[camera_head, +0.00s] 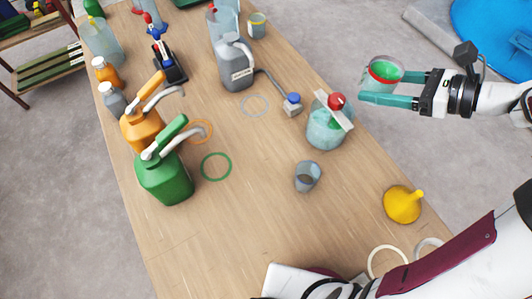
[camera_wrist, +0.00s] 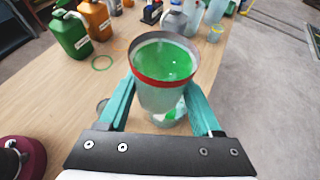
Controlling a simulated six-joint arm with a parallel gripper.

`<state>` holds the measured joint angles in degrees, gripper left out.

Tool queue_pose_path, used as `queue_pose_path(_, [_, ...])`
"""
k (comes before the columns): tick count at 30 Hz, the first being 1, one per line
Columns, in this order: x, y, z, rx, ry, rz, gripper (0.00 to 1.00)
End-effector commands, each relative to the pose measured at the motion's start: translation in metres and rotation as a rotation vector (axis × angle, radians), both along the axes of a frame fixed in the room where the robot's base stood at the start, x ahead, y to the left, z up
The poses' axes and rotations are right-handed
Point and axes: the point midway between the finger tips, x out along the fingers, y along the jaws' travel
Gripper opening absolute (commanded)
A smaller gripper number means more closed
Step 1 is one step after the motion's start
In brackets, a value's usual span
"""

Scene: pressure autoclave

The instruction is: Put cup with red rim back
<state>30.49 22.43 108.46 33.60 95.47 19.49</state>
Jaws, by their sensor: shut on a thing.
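The cup with the red rim (camera_head: 384,71) is a clear cup with a red band near its top and green content inside. My gripper (camera_head: 388,88) is shut on it, one teal finger on each side, and holds it in the air at the right edge of the table. In the wrist view the cup (camera_wrist: 165,75) stands between the fingertips of my gripper (camera_wrist: 160,100), close to upright, with its green content visible from above. Its lower part covers some of the vessel behind it.
A pressure vessel with a red knob (camera_head: 325,125) stands just left of my gripper. A grey cup (camera_head: 307,176) and a yellow funnel (camera_head: 403,204) are nearer. Green (camera_head: 216,166), orange (camera_head: 201,131) and grey (camera_head: 255,105) rings mark the table. Jugs line the left side.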

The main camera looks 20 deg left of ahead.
Motion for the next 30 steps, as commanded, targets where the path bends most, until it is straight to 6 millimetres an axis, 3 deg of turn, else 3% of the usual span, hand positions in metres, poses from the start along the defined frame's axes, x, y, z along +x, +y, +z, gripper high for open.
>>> queue_pose_path(7, [-0.076,0.036,-0.048,0.012,0.006,0.341,0.00])
queue_pose_path(14, [-0.147,0.046,-0.089,0.016,0.008,0.815,0.00])
queue_pose_path(20, [-0.203,0.029,-0.114,0.018,0.009,1.294,0.00])
queue_pose_path(24, [-0.229,0.003,-0.125,0.019,0.013,1.657,0.00])
queue_pose_path(30, [-0.237,-0.045,-0.131,0.020,0.019,2.204,0.00])
